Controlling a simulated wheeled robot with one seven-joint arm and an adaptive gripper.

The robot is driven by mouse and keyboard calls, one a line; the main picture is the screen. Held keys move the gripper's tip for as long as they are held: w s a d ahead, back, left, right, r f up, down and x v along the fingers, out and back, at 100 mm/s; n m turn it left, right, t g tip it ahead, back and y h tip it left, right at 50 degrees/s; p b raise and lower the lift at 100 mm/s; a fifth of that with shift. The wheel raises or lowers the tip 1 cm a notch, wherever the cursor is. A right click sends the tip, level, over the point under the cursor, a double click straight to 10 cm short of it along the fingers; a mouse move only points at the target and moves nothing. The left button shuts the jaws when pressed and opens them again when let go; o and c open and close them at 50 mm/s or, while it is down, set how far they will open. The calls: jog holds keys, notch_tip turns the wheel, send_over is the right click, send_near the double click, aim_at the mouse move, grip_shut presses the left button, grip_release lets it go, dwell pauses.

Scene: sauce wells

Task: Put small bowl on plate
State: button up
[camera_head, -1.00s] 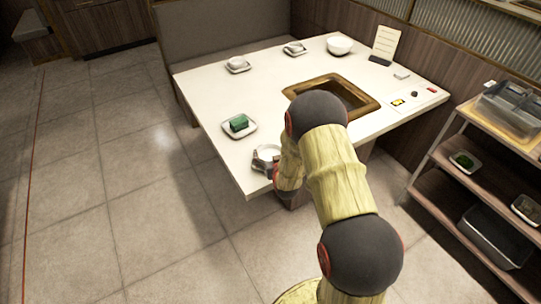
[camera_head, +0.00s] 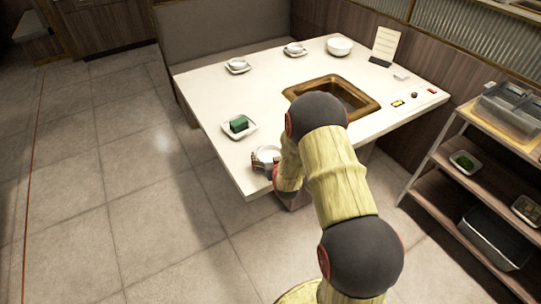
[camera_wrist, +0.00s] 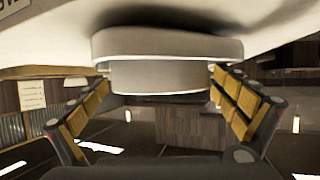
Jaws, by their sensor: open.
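A small white round bowl (camera_head: 268,153) sits at the near corner of the white table, partly hidden by my gripper (camera_head: 266,163). In the wrist view, which looks upside down, the bowl (camera_wrist: 168,72) shows as a wide band and a narrower band between the two open fingers of my gripper (camera_wrist: 168,85). I cannot tell whether the fingers touch it. A white square plate (camera_head: 253,127) with a green block (camera_head: 239,123) on it lies to the left of and beyond the bowl. Two other small plates, at the far side, carry white cups or bowls (camera_head: 237,64) (camera_head: 294,47).
The table (camera_head: 250,95) has a square brass-rimmed grill well (camera_head: 372,108) in its middle right. A larger white bowl (camera_head: 339,46) and a menu stand (camera_head: 385,46) are at the back. A shelf cart (camera_head: 430,190) stands right. Table space between the plates is clear.

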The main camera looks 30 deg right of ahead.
jog(key=p+v, duration=0.3)
jog(key=v, duration=0.9)
jog(key=s+a+r+n+g+y, duration=0.15)
jog(key=a+r, duration=0.25)
jog(key=r, duration=0.6)
jog(key=s+a+r+g+y, duration=0.1)
jog(key=s+a+r+g, duration=0.1)
jog(key=a+r, duration=0.5)
jog(key=s+a+r+g, duration=0.1)
jog(key=s+r, duration=0.3)
jog(key=s, duration=0.4)
jog(key=s+a+r+n+g, duration=0.1)
jog(key=s+r, duration=0.3)
jog(key=s, duration=0.4)
jog(key=s+a+r+g+y, duration=0.1)
jog(key=s+a+r, duration=0.2)
jog(key=s, duration=0.5)
jog(key=shift+a+r+n+g, duration=0.3)
jog(key=shift+r+n+g, duration=0.05)
jog(key=shift+r, duration=0.55)
